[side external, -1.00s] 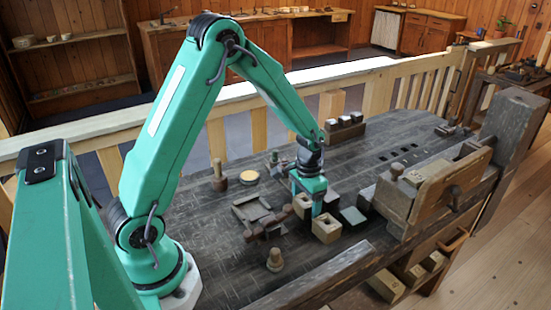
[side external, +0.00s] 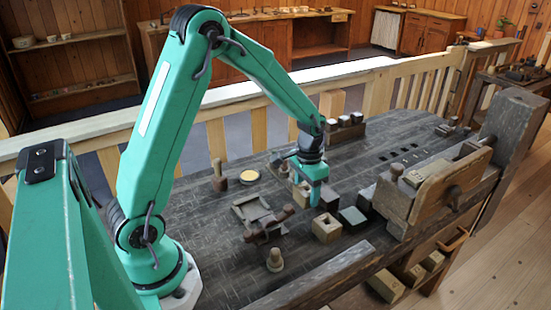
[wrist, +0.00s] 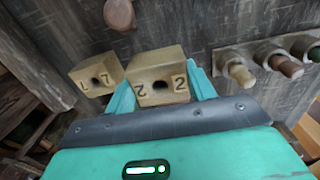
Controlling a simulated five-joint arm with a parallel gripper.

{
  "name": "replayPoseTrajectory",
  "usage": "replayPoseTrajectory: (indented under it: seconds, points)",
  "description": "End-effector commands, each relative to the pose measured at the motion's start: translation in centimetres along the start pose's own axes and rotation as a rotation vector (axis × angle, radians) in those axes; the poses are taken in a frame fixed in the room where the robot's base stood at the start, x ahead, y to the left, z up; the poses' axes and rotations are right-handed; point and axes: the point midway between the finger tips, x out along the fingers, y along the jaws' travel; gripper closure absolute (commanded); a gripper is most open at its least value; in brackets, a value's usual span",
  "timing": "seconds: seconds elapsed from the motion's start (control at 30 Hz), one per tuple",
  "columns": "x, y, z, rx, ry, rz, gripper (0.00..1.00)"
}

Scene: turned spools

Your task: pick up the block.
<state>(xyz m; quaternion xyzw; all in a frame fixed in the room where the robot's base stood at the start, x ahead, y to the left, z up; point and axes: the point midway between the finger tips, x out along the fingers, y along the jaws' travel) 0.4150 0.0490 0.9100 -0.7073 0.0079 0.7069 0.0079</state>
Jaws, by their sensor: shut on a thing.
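A light wooden block (wrist: 162,78) with a dark hole and the digit 2 on either side of it sits between the two teal fingers of my gripper (wrist: 162,92) in the wrist view. In the side view my gripper (side external: 314,196) points down over the bench, and the block (side external: 300,192) shows partly at its left. The gripper is shut on this block and seems to hold it a little above the bench top. The finger hides part of the block there.
A similar wooden block (side external: 326,228) with a hole stands close in front, probably the one at left in the wrist view (wrist: 97,76). A dark block (side external: 330,198) and a greenish block (side external: 352,217) are at the right. A turned peg (side external: 275,260) stands at the front.

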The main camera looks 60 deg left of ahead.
Motion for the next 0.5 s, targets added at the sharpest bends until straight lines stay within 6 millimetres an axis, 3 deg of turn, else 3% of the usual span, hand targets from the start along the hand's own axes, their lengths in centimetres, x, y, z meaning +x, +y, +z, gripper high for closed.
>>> replayPoseTrajectory:
  seconds: [0.5]
  points:
    - [-5.4, 8.2, 3.4, 0.005, 0.001, 0.000, 0.69]
